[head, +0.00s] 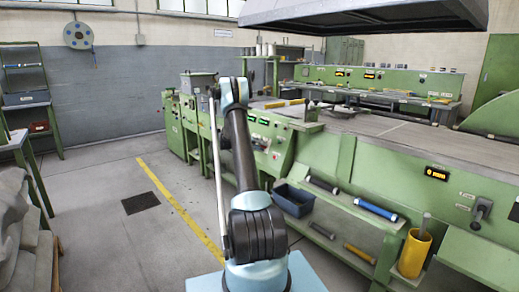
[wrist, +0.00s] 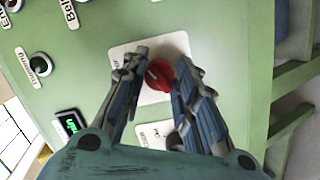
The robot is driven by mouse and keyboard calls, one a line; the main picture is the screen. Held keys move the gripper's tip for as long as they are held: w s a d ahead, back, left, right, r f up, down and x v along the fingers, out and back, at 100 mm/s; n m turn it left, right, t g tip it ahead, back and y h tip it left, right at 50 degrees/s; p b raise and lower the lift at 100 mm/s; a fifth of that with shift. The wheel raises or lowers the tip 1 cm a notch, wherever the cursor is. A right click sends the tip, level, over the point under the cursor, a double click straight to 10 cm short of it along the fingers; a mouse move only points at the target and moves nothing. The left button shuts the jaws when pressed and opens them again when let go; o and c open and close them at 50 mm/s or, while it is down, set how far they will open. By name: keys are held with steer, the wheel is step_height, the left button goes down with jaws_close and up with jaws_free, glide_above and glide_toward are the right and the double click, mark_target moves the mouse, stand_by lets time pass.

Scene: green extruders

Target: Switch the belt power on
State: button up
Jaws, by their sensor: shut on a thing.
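In the wrist view a red rotary knob (wrist: 158,76) sits on a white plate (wrist: 160,48) on a green panel (wrist: 225,35). My gripper (wrist: 161,68) is shut on the knob, with one finger on its left and one on its right. The fingers hide parts of the knob and plate, and I cannot read the plate's marking. In the head view my arm reaches toward the green machine's control panel (head: 270,140).
Other round controls (wrist: 41,66) with partly cut-off labels lie left on the panel. A small display (wrist: 71,124) shows lit green characters. A green frame stands at the wrist view's right. In the head view, a blue bin (head: 293,200) stands under the panel; the floor at left is open.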

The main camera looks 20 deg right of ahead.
steer(key=shift+a, duration=0.15)
steer(key=o, duration=1)
steer(key=shift+w+f, duration=0.1)
steer(key=shift+o, duration=0.2)
steer(key=v, duration=1.2)
